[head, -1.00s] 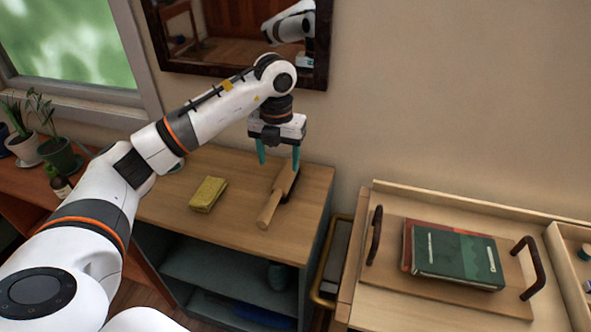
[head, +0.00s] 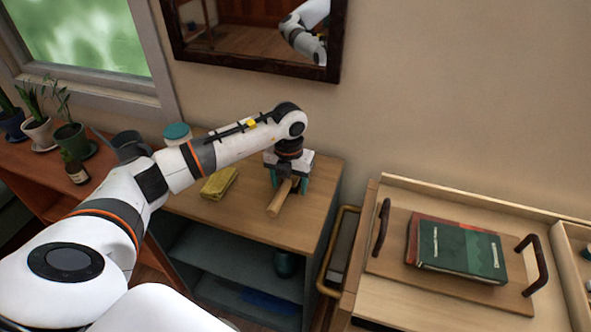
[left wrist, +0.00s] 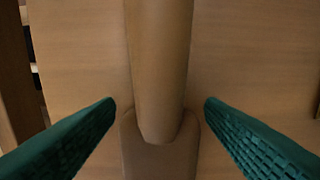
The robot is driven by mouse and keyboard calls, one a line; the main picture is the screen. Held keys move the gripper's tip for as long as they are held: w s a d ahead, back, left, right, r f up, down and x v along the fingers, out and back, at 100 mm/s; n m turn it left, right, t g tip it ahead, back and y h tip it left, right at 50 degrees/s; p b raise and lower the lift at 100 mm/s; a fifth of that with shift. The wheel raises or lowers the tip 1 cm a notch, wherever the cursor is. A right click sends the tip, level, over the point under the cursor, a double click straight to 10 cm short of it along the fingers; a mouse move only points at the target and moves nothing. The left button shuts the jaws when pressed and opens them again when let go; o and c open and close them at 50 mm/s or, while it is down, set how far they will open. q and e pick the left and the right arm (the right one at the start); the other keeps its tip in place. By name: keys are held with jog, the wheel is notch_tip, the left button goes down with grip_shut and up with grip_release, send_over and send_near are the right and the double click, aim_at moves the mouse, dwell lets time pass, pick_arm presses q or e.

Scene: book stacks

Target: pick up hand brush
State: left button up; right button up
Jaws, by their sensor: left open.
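The hand brush has a light wooden handle (head: 280,198) that lies on top of the wooden cabinet (head: 235,222) and points toward me. Its far end is hidden behind my left gripper (head: 289,186) in the head view. The left gripper is low over the brush, with its teal fingers on either side of it. In the left wrist view the brush's wooden body (left wrist: 158,70) runs between the open fingers of my left gripper (left wrist: 160,105). A gap shows on each side, so the fingers look apart from the wood. My right gripper is not in view.
A yellow sponge-like block (head: 219,183) lies left of the brush. A teal-lidded jar (head: 177,133) stands at the back left. On the right, a handled wooden tray (head: 385,265) holds stacked books (head: 455,250). A mirror (head: 250,68) hangs on the wall behind.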

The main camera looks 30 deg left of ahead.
pick_arm(q)
jog(key=c, duration=1.2)
jog(key=shift+r, duration=0.2)
notch_tip(320, 180, up, 10)
jog(key=shift+f+b, duration=0.1)
jog(key=shift+b, duration=0.35)
jog(key=o, duration=0.4)
jog(key=shift+c, duration=0.2)
jog(key=shift+f, duration=0.1)
jog(key=shift+c, duration=0.6)
